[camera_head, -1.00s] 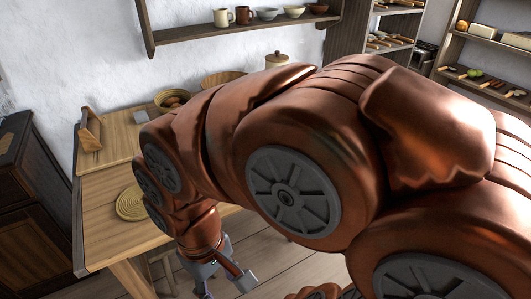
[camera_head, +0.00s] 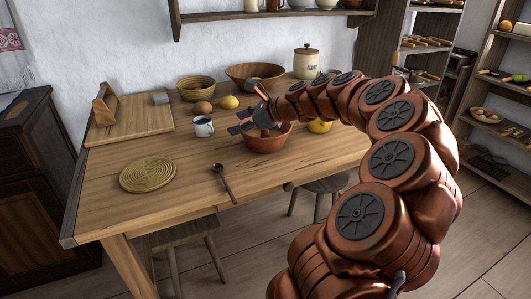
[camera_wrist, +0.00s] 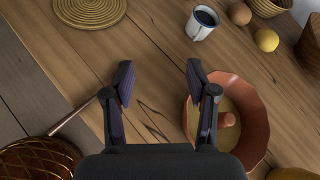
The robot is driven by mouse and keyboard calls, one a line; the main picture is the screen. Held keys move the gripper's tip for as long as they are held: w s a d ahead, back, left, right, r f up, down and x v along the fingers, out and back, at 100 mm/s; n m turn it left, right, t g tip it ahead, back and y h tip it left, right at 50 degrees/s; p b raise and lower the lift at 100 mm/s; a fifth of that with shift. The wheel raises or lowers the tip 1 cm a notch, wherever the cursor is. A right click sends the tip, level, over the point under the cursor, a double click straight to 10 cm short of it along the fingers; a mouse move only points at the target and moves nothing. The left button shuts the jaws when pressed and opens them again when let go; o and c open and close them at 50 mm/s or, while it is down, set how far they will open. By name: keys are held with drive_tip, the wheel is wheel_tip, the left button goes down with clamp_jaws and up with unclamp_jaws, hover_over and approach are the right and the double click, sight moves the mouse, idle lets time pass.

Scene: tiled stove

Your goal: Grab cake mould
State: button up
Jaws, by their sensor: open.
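The cake mould (camera_head: 268,143) is a terracotta-coloured, bowl-shaped form near the front edge of the wooden table. In the wrist view the cake mould (camera_wrist: 257,118) has a ribbed wall and a stub rising in its middle. My gripper (camera_head: 248,110) is above the table by the mould and partly covers it in the head view. In the wrist view my gripper (camera_wrist: 159,78) is open, with bare tabletop between its fingers. Its right finger overlaps the mould's left rim in the picture; I cannot tell whether they touch.
A mug (camera_head: 203,126), a lemon (camera_head: 229,102), a yellow vessel (camera_head: 320,125) and a wooden spoon (camera_head: 223,182) lie around the mould. A woven mat (camera_head: 148,175) is at left. A basket (camera_head: 195,87), a wooden bowl (camera_head: 255,75) and a flour jar (camera_head: 306,62) stand behind.

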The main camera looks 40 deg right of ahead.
sight(282, 136)
drive_tip(key=s+d+f+m+h, duration=0.1)
drive_tip(key=d+m, duration=0.1)
drive_tip(key=d, duration=0.2)
drive_tip(key=s+d+f+m+t+h+b, duration=0.1)
drive_tip(key=d+f+m, duration=0.1)
drive_tip(key=d, duration=0.3)
drive_tip(key=s+d+f+m+h+b, duration=0.1)
drive_tip(key=d+f+m, duration=0.1)
drive_tip(key=d, duration=0.3)
drive_tip(key=shift+s+d+m+t, duration=0.1)
drive_tip(key=shift+d+m+t, duration=0.05)
drive_tip(key=shift+m+t, duration=0.2)
drive_tip(key=shift+d+f, duration=0.15)
drive_tip(key=shift+x, duration=0.9)
drive_tip(key=x, duration=0.1)
drive_tip(key=b+x, duration=0.1)
drive_tip(key=x, duration=0.2)
drive_tip(key=shift+d+f+b, duration=0.25)
drive_tip(key=shift+f+b, duration=0.05)
drive_tip(key=shift+f, duration=0.05)
drive_tip(key=shift+w+f, duration=0.2)
drive_tip(key=shift+w, duration=0.5)
clamp_jaws()
